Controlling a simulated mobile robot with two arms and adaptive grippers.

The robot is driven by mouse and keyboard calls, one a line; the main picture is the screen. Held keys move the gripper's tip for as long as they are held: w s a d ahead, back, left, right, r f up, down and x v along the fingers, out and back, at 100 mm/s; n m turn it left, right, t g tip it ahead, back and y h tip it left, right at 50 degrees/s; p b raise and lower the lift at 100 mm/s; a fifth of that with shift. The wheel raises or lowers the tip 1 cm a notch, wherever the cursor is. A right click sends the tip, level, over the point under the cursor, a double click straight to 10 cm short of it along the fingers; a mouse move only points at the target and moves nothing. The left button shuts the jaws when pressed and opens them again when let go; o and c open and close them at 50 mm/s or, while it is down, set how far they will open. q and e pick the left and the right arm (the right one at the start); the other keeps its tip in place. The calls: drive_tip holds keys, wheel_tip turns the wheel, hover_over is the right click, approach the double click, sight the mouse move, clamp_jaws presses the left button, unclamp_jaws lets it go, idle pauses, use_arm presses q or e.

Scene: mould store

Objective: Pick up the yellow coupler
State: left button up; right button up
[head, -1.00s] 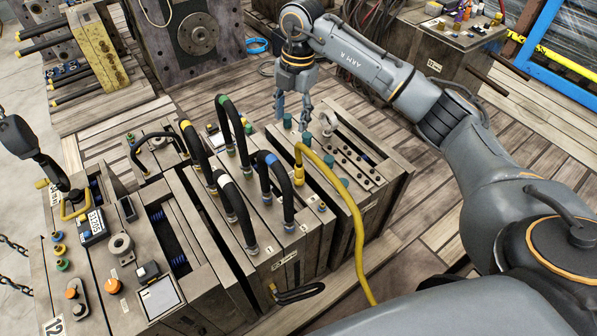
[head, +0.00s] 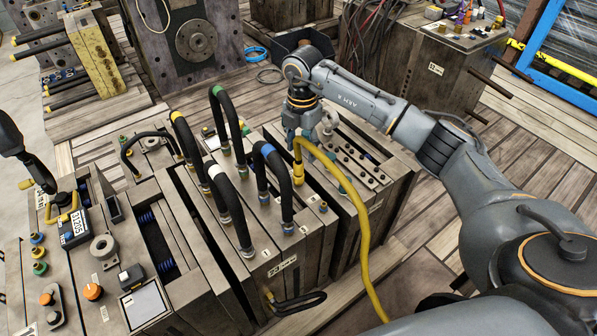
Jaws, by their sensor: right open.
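The yellow coupler (head: 298,175) is at the downturned end of a thick yellow hose (head: 362,225), on top of the mould block in the middle. The hose bends over just above it and runs down the block's front to the floor. My right gripper (head: 301,133) points down right by the hose's top bend, above the coupler in the picture. It is open and holds nothing that I can see. Its fingertips are partly lost against the hose and block, so I cannot tell whether they touch. My left gripper is not in view.
Black hoses with blue (head: 270,178), white (head: 229,205), green (head: 229,125) and yellow (head: 187,142) bands arch over the blocks left of the coupler. A lifting ring (head: 329,118) stands behind it.

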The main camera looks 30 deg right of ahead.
sight(299, 158)
drive_tip(key=f, duration=0.3)
drive_tip(key=a+f, duration=0.1)
drive_tip(key=f, duration=0.1)
drive_tip(key=shift+f+b, duration=0.3)
drive_tip(key=c, duration=0.8)
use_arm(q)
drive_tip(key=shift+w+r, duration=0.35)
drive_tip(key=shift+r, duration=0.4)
use_arm(e)
drive_tip(key=shift+r, duration=0.1)
clamp_jaws()
